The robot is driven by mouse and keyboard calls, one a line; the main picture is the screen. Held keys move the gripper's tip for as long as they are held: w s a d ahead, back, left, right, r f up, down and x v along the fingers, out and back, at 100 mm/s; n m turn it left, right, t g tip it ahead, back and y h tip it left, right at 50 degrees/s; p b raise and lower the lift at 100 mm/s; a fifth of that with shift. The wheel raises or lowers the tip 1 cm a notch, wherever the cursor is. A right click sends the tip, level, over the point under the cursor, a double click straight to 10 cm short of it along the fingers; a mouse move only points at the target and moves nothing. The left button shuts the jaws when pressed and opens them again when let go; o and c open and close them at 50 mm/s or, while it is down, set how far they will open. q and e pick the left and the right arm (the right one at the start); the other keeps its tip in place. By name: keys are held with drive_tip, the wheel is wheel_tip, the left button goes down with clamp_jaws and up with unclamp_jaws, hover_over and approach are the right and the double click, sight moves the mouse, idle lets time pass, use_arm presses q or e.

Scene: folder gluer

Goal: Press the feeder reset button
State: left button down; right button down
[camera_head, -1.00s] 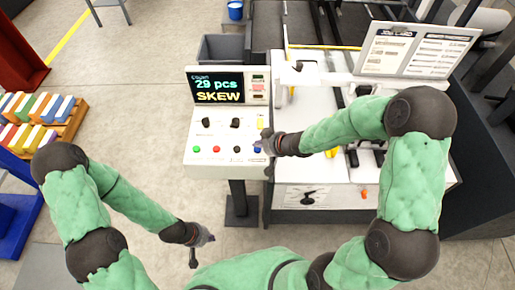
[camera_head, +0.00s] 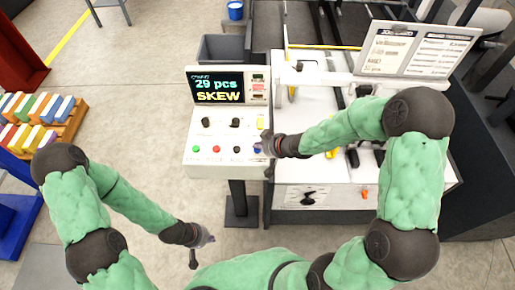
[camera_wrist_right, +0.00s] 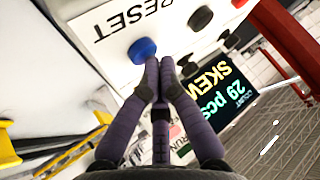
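The blue feeder reset button (camera_wrist_right: 142,50) sits on the white control panel beside the printed word RESET in the right wrist view. In the head view the blue button (camera_head: 257,149) shows at the right end of the panel's lower row. My right gripper (camera_wrist_right: 160,62) has its fingertips together, with nothing seen between them, close beside the blue button; I cannot tell whether they touch it. In the head view the right gripper (camera_head: 268,146) is at the panel's right edge. My left gripper (camera_head: 205,240) hangs low over the floor, away from the panel; its finger opening is unclear.
The panel also carries green (camera_head: 196,149), red (camera_head: 216,149) and black (camera_head: 236,150) buttons and dark knobs (camera_head: 235,122). A screen (camera_head: 219,88) behind reads 29 pcs SKEW. The white machine (camera_head: 310,170) stands right of the panel.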

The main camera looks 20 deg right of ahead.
sight(259, 150)
drive_tip(key=shift+f, duration=0.25)
drive_tip(key=shift+r, duration=0.1)
idle(0.4)
drive_tip(key=shift+r+p, duration=0.8)
drive_tip(key=shift+p, duration=0.1)
drive_tip(key=shift+r, duration=0.1)
wheel_tip(259, 150, up, 5)
drive_tip(key=p, duration=0.5)
idle(0.3)
